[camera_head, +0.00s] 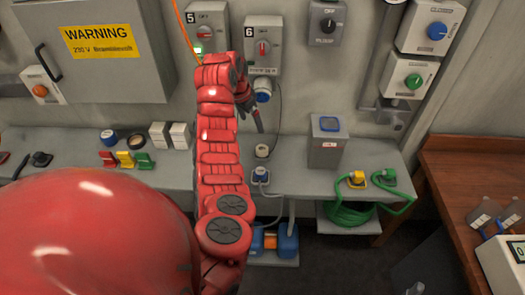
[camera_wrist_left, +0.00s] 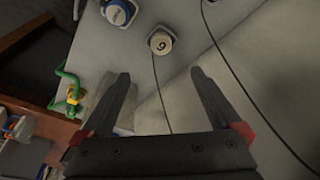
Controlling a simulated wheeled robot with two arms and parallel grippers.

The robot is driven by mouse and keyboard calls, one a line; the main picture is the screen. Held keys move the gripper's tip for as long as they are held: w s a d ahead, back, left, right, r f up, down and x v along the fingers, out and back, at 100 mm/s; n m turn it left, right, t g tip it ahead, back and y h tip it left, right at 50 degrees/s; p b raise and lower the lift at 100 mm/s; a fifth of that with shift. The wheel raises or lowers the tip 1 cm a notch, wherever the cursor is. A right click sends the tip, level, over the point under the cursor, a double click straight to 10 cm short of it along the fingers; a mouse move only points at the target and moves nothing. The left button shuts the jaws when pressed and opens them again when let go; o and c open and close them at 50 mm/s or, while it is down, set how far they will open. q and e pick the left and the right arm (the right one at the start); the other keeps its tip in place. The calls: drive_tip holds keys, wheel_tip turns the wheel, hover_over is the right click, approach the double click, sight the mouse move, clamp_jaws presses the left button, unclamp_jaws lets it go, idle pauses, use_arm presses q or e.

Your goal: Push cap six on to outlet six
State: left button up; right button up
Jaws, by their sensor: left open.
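Cap six (camera_head: 262,151) is a small cream round cap on the grey bench, below the outlets. In the left wrist view the cap (camera_wrist_left: 161,43) shows a dark figure on its face and a thin dark cord trailing from it. Outlet six (camera_head: 262,90) is a blue and white round fitting on the wall, under the grey switch box marked 6 (camera_head: 263,42). My left gripper (camera_head: 256,120) hangs in front of the wall, above the cap and below the outlet. It is open and empty, and the cap lies beyond its fingertips (camera_wrist_left: 160,75). My right gripper is not in view.
A blue and white connector (camera_head: 260,175) stands near the cap; it also shows in the left wrist view (camera_wrist_left: 118,12). A grey box (camera_head: 327,145) stands to the right. Yellow (camera_head: 356,178) and green (camera_head: 388,177) plugs lie farther right. My left arm hides part of the bench.

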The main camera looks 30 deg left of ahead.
use_arm(q)
drive_tip(key=b, duration=0.5)
approach(262, 149)
drive_tip(key=p+x, duration=0.1)
drive_tip(key=x, duration=0.1)
drive_tip(key=shift+w+d+f, duration=0.15)
drive_tip(key=shift+w+f, duration=0.05)
drive_tip(key=shift+f, duration=0.1)
drive_tip(key=shift+w+f, duration=0.1)
drive_tip(key=shift+f, duration=0.55)
drive_tip(key=shift+f+p, duration=0.15)
drive_tip(key=shift+p, duration=0.4)
drive_tip(key=p+x, duration=0.1)
drive_tip(key=x, duration=0.2)
drive_tip(key=shift+p, duration=0.35)
drive_tip(key=shift+x, duration=0.95)
